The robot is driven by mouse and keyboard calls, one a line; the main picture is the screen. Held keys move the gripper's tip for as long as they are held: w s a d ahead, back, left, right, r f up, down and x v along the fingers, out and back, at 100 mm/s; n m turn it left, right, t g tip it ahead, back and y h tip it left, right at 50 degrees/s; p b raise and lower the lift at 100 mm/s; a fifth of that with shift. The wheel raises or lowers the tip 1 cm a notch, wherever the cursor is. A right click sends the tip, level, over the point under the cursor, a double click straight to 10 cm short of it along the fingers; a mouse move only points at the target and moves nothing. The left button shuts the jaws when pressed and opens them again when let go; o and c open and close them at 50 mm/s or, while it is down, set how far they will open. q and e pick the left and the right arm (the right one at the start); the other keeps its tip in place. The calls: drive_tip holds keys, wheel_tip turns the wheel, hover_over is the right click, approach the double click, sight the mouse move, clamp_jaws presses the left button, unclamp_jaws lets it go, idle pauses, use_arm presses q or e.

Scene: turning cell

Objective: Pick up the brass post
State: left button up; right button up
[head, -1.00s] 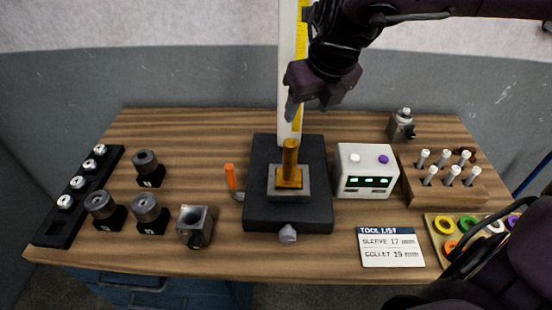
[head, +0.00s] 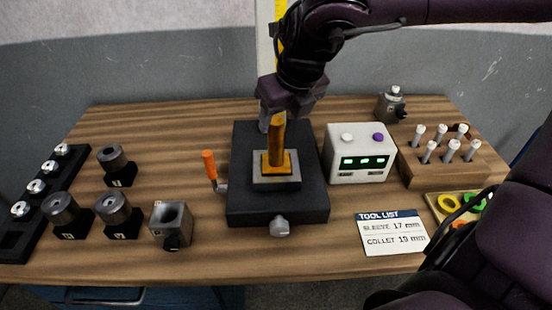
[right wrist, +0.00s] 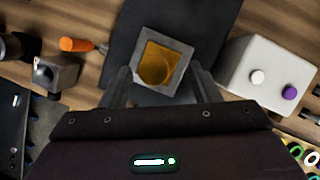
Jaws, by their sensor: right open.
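The brass post (head: 277,141) stands upright on a square brass base, set in a grey square seat (head: 261,184) on the black fixture plate (head: 243,206). In the right wrist view the post (right wrist: 154,70) is seen from above, ahead of and between the fingers. My right gripper (head: 277,116) is open and hangs over the plate at the post's upper end. Its fingers (right wrist: 160,83) are spread to either side of the post, and I cannot tell whether they touch it. My left gripper is not in view.
An orange-handled lever (head: 209,165) stands left of the plate, and a white box with buttons (head: 344,151) stands close on its right. A grey knob (head: 280,226) juts from the plate's front. Grey holders (head: 172,223) fill the left; a wooden pin rack (head: 424,172) is right.

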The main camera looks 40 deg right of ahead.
sight(274, 135)
drive_tip(key=x, duration=0.2)
drive_tip(key=p+x, duration=0.1)
drive_tip(key=x, duration=0.3)
drive_tip(key=shift+s+a+f, duration=0.1)
drive_tip(key=shift+s+a, duration=0.05)
drive_tip(key=shift+a, duration=0.2)
drive_tip(key=shift+c, duration=0.2)
drive_tip(key=shift+s, duration=0.1)
clamp_jaws()
idle(0.7)
drive_tip(key=shift+r, duration=0.2)
